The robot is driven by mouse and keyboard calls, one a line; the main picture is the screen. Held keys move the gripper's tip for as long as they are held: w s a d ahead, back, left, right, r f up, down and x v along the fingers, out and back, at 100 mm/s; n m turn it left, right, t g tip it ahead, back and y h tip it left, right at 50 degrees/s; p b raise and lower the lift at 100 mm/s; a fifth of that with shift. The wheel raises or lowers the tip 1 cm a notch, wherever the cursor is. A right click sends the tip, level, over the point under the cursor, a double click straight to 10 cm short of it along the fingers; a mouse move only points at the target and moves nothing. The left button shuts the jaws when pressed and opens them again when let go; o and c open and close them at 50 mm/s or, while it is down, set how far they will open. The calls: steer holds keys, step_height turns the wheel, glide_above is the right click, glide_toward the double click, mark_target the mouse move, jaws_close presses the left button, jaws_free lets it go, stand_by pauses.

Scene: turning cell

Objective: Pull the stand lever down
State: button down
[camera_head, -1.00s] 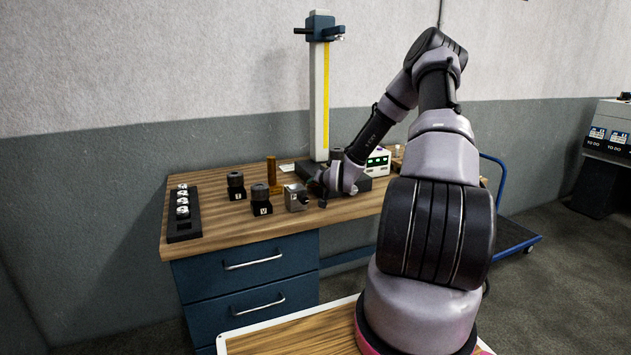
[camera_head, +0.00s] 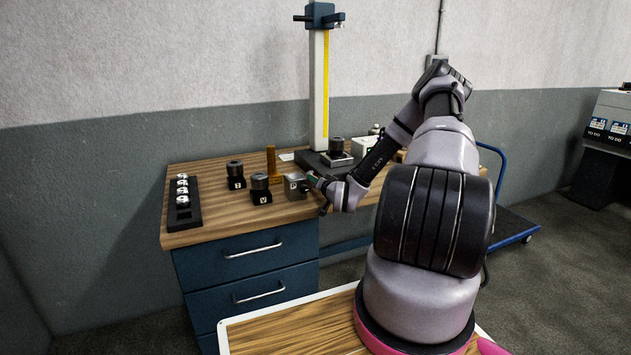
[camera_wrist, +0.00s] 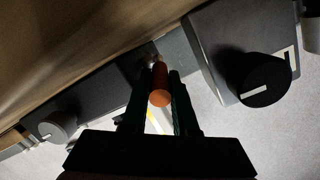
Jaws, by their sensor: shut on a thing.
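An orange, round-ended handle (camera_wrist: 160,84), which looks like the lever, lies between the two dark fingers of my gripper (camera_wrist: 160,98) in the wrist view. The gripper is shut on it. A small metal joint shows at the handle's far end. In the head view the tall stand (camera_head: 319,95) has a pale column with a yellow scale and a blue head on top. There, my gripper (camera_head: 311,181) is low over the bench, close to a grey metal block (camera_head: 295,186). The handle is hidden in that view, so I cannot tell its exact tilt.
Two black blocks with round tops (camera_head: 236,176) (camera_head: 260,190) and a brown post (camera_head: 271,162) stand left of my gripper. A black rack (camera_head: 183,216) holding several shiny parts lies at the bench's left end. The bench front left (camera_head: 225,225) is clear.

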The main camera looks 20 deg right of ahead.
steer(key=shift+f, duration=0.1)
steer(key=c, duration=0.7)
jaws_free()
steer(key=shift+w, duration=0.1)
